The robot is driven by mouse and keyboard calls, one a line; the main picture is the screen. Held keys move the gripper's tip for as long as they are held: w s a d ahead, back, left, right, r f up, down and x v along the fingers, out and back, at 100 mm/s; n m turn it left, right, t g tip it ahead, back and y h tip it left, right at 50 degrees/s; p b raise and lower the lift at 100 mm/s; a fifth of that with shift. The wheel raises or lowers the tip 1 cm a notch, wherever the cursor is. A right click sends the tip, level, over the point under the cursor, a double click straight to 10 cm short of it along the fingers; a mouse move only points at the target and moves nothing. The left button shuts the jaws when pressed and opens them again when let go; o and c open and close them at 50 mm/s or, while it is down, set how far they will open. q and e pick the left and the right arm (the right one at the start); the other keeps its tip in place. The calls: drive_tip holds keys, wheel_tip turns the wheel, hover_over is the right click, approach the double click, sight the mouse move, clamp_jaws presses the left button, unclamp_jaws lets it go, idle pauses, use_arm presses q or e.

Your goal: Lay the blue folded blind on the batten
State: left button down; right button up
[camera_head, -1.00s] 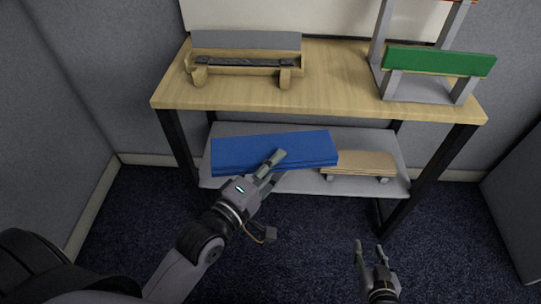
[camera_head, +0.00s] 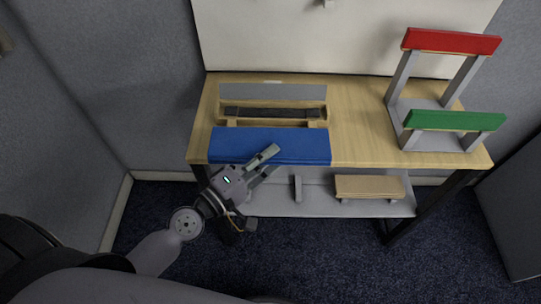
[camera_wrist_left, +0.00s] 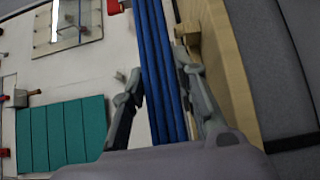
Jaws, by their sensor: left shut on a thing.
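The blue folded blind (camera_head: 235,146) is a long flat stack, held roughly level in front of the tabletop's front edge. My left gripper (camera_head: 270,160) is shut on its near side, right of its middle. In the left wrist view the layered blue blind (camera_wrist_left: 160,70) runs between the two fingers of my left gripper (camera_wrist_left: 157,72). A wooden holder with a dark strip along it (camera_head: 270,112), which looks like the batten, lies on the tabletop just behind the blind. The blind hides its front part. My right gripper is out of view.
A grey panel (camera_head: 255,91) is at the back of the holder. A grey stand with a red bar (camera_head: 450,41) and a green bar (camera_head: 455,120) is at the tabletop's right. A tan board (camera_head: 369,186) rests on the lower shelf (camera_head: 320,205). The tabletop's middle (camera_head: 360,125) is clear.

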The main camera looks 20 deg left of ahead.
use_arm(q)
drive_tip(key=shift+r, duration=0.2)
drive_tip(key=shift+s+d+r, duration=0.1)
drive_tip(key=shift+s+d, duration=0.05)
drive_tip(key=shift+d, duration=0.2)
drive_tip(key=shift+w+a, duration=0.2)
drive_tip(key=shift+w, duration=0.15)
drive_tip(key=w, duration=0.2)
drive_tip(key=w+a, duration=0.1)
drive_tip(key=w, duration=0.1)
drive_tip(key=shift+w+a, duration=0.2)
drive_tip(key=shift+w, duration=0.15)
drive_tip(key=shift+w+a+b, duration=0.2)
drive_tip(key=shift+w+a, duration=0.15)
drive_tip(key=shift+w, duration=0.85)
drive_tip(key=shift+w+a+b, duration=0.25)
drive_tip(key=shift+w+a, duration=0.1)
drive_tip(key=shift+w, duration=0.85)
drive_tip(key=shift+w+a+b, duration=0.2)
drive_tip(key=shift+w+a, duration=0.15)
drive_tip(key=shift+w, duration=0.85)
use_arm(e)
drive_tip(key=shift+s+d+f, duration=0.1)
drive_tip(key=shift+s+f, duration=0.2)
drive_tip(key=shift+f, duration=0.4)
use_arm(q)
drive_tip(key=shift+f+b, duration=0.35)
drive_tip(key=shift+b, duration=0.05)
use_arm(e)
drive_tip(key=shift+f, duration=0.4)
